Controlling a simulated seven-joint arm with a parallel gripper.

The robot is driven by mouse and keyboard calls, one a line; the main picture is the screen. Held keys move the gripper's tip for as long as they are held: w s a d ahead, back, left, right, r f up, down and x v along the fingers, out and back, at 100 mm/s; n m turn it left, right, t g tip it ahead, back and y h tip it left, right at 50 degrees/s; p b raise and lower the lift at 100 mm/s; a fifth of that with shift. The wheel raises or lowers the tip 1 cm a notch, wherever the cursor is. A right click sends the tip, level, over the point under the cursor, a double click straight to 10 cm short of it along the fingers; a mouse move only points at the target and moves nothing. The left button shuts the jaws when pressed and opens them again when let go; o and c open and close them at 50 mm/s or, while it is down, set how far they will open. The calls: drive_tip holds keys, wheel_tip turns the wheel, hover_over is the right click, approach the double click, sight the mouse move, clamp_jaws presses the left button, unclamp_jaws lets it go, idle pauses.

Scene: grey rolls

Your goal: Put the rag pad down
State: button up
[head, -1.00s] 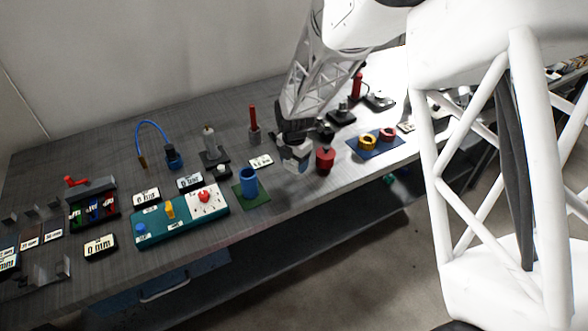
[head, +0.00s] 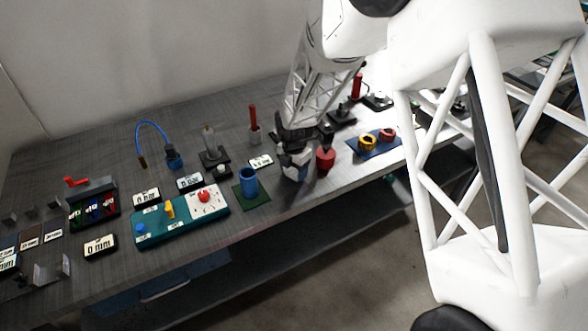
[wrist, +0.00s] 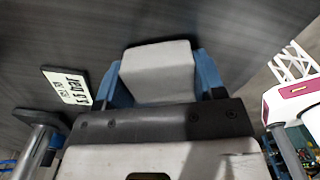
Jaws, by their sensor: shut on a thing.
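The rag pad (wrist: 158,72) is a pale grey block with blue showing along both sides in the wrist view. My gripper (head: 293,165) is shut on it, low over the front part of the grey bench (head: 225,255), left of a red knob-like cylinder. In the head view the pad is small and partly hidden by my gripper. I cannot tell whether its underside touches the bench.
The red cylinder (head: 325,158) is close on the right. A blue cup (head: 248,182) on a green mat (head: 262,203) stands to the left. A white label (wrist: 68,85) lies just left of the gripper. A blue mat (head: 368,153) with two rings lies farther right. The bench's front edge is near.

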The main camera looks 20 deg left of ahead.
drive_tip(key=shift+f, duration=0.15)
drive_tip(key=o, duration=1.1)
drive_tip(key=shift+c, duration=0.2)
wheel_tip(320, 180, up, 12)
idle(0.4)
idle(0.5)
